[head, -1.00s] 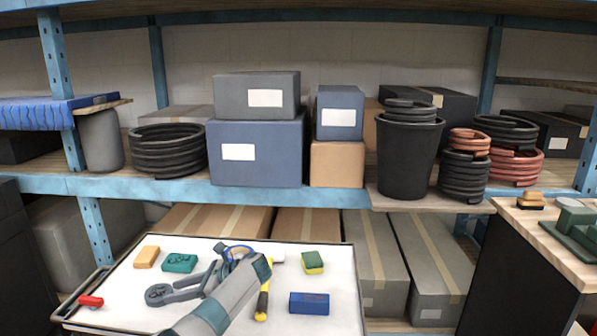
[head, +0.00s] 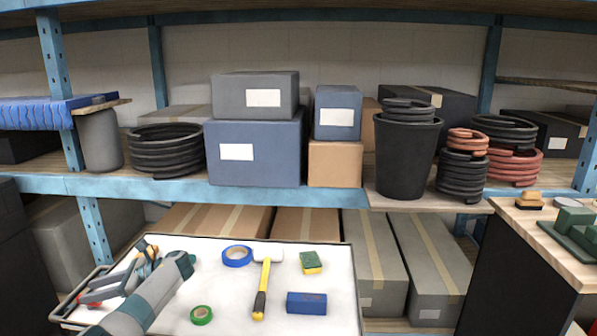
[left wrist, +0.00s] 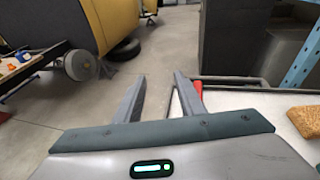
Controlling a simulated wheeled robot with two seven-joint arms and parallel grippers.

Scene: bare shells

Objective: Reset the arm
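My left arm comes in from the lower left in the head view. Its gripper (head: 100,284) is over the left end of the white-topped tray (head: 335,258). In the left wrist view the two fingers (left wrist: 160,88) stand apart with nothing held between them. A red object (left wrist: 197,88) shows just beyond the right finger, at the tray's edge. The arm and gripper hide much of the tray's left part in the head view. My right gripper is in no view.
On the tray lie a blue tape ring (head: 237,256), a yellow-handled hammer (head: 262,285), a green-and-yellow sponge (head: 311,263), a blue block (head: 306,303) and a green tape ring (head: 202,315). A loaded shelf (head: 230,192) stands behind. A wooden-topped bench (head: 560,255) is at right.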

